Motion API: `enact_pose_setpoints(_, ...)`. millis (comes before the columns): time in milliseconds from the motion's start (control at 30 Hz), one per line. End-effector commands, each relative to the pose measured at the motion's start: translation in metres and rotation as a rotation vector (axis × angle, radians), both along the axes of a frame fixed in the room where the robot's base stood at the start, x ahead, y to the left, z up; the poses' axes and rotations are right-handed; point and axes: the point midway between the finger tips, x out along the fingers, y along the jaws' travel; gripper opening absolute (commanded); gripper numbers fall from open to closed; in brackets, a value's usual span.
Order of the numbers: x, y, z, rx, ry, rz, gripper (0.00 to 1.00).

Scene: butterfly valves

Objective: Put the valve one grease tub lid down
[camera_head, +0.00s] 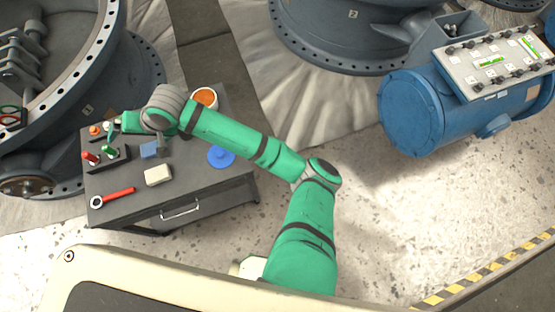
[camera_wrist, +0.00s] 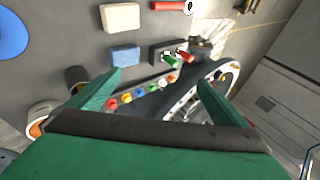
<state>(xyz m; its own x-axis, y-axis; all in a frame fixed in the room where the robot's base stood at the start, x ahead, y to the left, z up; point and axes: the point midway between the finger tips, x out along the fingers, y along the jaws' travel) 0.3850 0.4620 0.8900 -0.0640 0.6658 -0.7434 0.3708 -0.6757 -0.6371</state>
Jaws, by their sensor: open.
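The cart top (camera_head: 135,203) also holds a red wrench (camera_head: 112,197), a cream block (camera_head: 158,175), a blue block (camera_head: 149,149) and a dark holder with red and green handles (camera_head: 106,160). A large flanged valve (camera_head: 120,75) stands close behind. Clear cart surface lies around the lid.

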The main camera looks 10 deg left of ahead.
Motion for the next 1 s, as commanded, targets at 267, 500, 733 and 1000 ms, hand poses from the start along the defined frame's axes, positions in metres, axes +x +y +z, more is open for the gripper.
enact_pose_setpoints(267, 0.001, 0.047, 0.069, 0.406, -0.026, -0.102, 0.98)
enact_pose_setpoints(500, 0.028, 0.037, 0.106, 0.657, -0.097, -0.284, 0.98)
enact_pose_setpoints(733, 0.059, -0.008, 0.109, 0.785, -0.205, -0.509, 0.98)
enact_pose_setpoints(1000, 0.076, -0.092, 0.074, 0.778, -0.371, -0.788, 0.98)
